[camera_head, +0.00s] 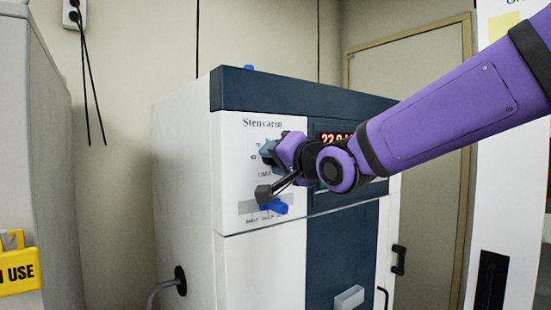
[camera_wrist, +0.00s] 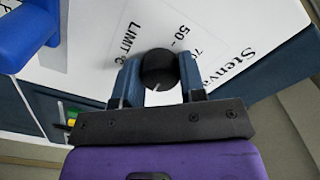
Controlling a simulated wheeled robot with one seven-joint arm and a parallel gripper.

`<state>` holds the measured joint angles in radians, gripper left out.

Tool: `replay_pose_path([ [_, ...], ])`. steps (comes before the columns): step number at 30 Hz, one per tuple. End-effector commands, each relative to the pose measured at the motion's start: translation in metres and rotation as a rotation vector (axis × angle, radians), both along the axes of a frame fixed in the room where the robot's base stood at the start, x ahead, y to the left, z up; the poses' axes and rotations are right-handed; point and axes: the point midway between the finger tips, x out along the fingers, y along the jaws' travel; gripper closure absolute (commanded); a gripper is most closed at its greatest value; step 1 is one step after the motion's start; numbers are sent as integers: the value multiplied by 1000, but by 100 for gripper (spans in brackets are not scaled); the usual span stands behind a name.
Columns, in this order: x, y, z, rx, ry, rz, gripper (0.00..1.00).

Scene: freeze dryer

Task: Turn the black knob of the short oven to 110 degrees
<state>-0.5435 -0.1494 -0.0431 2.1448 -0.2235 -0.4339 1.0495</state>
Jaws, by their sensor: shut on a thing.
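The short oven (camera_head: 265,185) is a white cabinet with a dark blue top and front and "Stenvarm" lettering. Its round black knob (camera_wrist: 158,68) with a white mark sits beside the scale lettering in the wrist view. My gripper (camera_wrist: 158,72) is shut on the knob, one finger on each side of it. In the head view my gripper (camera_head: 268,153) is at the panel below the lettering, and it hides the knob there. A red digital display (camera_head: 334,138) is partly covered by my arm, with "22" readable at its start.
A blue switch (camera_head: 275,207) is below the gripper on the panel, with a blue part also close in the wrist view (camera_wrist: 35,28). A grey cabinet (camera_head: 35,150) with a yellow tag (camera_head: 18,270) stands at left. A door (camera_head: 415,190) is behind at right.

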Motion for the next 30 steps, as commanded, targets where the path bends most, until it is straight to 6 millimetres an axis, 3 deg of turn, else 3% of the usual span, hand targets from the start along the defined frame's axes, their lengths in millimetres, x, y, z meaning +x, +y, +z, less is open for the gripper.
replay_pose_path([
  [18, 0, -1, -1, -404, -271, -1, 86],
  [30, 0, -1, -1, -532, -358, -1, 86],
])
